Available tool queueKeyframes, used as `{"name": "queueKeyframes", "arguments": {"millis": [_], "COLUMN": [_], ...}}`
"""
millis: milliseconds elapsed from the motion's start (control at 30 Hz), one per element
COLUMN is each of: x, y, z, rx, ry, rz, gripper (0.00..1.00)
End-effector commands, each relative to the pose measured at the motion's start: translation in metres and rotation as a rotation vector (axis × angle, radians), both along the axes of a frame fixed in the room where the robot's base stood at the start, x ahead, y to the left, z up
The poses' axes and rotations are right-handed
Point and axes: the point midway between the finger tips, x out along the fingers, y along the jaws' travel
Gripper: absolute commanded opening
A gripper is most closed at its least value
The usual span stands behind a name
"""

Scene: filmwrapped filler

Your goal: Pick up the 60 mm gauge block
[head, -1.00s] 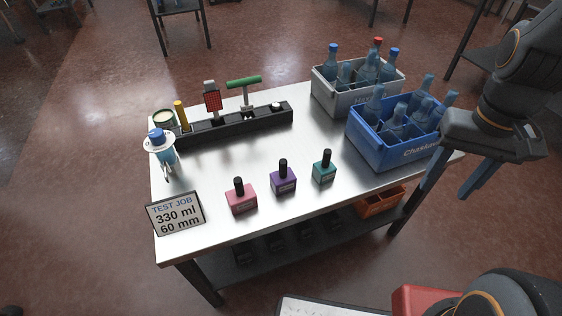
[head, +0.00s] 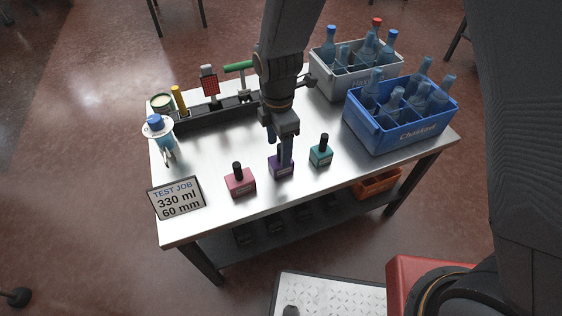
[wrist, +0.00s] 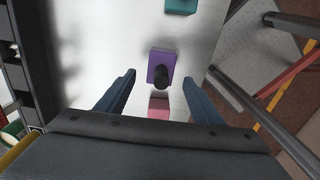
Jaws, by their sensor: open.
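Three blocks with black knobs stand upright along the table's front: pink (head: 240,183), purple (head: 274,167) and teal (head: 320,155). Their labels are too small to read, so I cannot tell which is 60 mm. My gripper (head: 279,150) points down over the table at the purple block, partly hiding it. In the wrist view my gripper (wrist: 158,80) is open and empty. The purple block (wrist: 158,58) lies just ahead, between the lines of the fingers. The pink block (wrist: 158,102) shows nearer my palm, the teal block (wrist: 181,6) at the top edge.
The sign (head: 176,198) reads "TEST JOB 330 ml 60 mm". A black tool rack (head: 215,116) runs along the back, with a blue-capped item (head: 156,126) at left. Grey (head: 335,82) and blue (head: 402,137) bottle crates fill the right. The table's left middle is bare.

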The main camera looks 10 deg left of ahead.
Motion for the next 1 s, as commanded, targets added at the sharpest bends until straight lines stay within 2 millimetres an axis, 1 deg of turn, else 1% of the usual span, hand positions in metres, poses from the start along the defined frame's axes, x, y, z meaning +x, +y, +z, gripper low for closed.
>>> {"name": "queueKeyframes", "arguments": {"millis": [100, 267, 467, 600, 733, 933, 1000], "x": [-0.001, 0.0, 0.002, 0.002, 0.002, 0.003, 0.003], "y": [-0.001, -0.002, -0.007, -0.006, -0.006, -0.006, -0.006], "z": [-0.014, -0.027, -0.052, -0.068, -0.073, -0.073, -0.073], "rx": [-0.002, -0.002, -0.002, 0.0, 0.001, 0.001, 0.001], "ry": [0.003, 0.003, 0.003, 0.001, 0.001, 0.001, 0.001], "rz": [0.002, -0.001, -0.003, -0.002, -0.002, -0.003, -0.003], "gripper": [0.61, 0.61, 0.61, 0.61, 0.61, 0.61, 0.49]}}
